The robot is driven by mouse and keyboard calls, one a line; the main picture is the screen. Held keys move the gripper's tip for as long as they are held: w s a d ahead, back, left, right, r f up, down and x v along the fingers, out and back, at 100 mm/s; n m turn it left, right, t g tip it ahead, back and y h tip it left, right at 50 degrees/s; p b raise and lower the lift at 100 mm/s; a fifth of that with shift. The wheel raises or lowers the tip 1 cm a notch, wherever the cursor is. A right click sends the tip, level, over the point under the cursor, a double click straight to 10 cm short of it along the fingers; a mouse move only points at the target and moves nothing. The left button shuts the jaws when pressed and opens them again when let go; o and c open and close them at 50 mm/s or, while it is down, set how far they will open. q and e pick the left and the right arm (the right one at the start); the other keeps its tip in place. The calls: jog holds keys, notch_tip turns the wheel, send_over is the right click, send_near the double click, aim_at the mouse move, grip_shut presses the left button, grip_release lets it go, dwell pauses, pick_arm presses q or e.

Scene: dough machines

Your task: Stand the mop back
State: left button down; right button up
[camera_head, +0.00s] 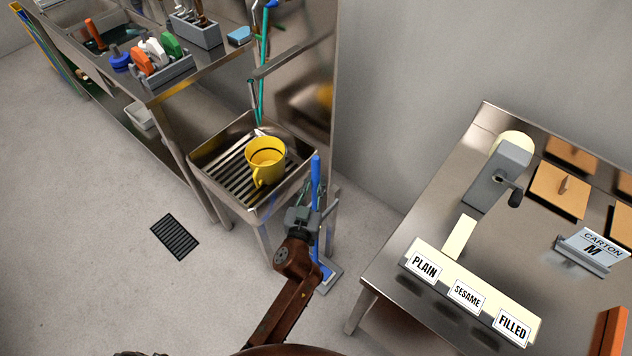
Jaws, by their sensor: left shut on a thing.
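The mop is a thin blue pole (316,172) standing about upright beside the right side of the steel sink. Its blue lower end (324,272) is down at a small grey base (331,283) near the floor. My left gripper (312,216) is shut on the pole about midway up, with the brown arm reaching in from the bottom. The gripper and wrist hide part of the pole. I cannot tell whether the lower end rests on the base or is just above it. My right gripper is out of view.
A sink (222,180) with a yellow bucket (266,158) stands left of the mop. A steel table (400,290) with label cards and a grey machine (497,172) is at right. A dark drain grate (176,237) lies in open floor at left.

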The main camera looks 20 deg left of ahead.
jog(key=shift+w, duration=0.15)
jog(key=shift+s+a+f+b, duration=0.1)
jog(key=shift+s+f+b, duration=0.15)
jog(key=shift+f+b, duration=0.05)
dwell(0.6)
